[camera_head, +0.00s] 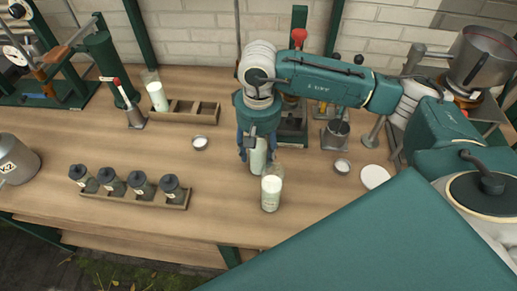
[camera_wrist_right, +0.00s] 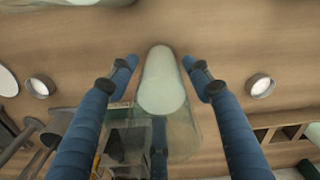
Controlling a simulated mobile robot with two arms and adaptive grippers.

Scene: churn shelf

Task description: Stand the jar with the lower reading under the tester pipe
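My right gripper (camera_head: 258,140) points down over a glass jar of milk (camera_head: 258,160). In the right wrist view my two blue fingers (camera_wrist_right: 160,65) stand either side of this jar (camera_wrist_right: 160,85), with gaps on both sides. A second milk jar (camera_head: 271,192) stands just in front of it, slightly right. A third milk jar (camera_head: 157,95) stands in the wooden rack at the back left. A dark machine (camera_head: 291,140) stands behind the gripper, partly hidden by my right arm; I cannot make out its pipe. No readings are legible. My left gripper is out of view.
The wooden rack (camera_head: 180,117) has empty slots. Several dark-lidded jars stand in a tray (camera_head: 125,200) at the front left. Small round dishes lie at left (camera_head: 200,143) and right (camera_head: 342,166), beside a white disc (camera_head: 375,177). The table between the tray and milk jars is clear.

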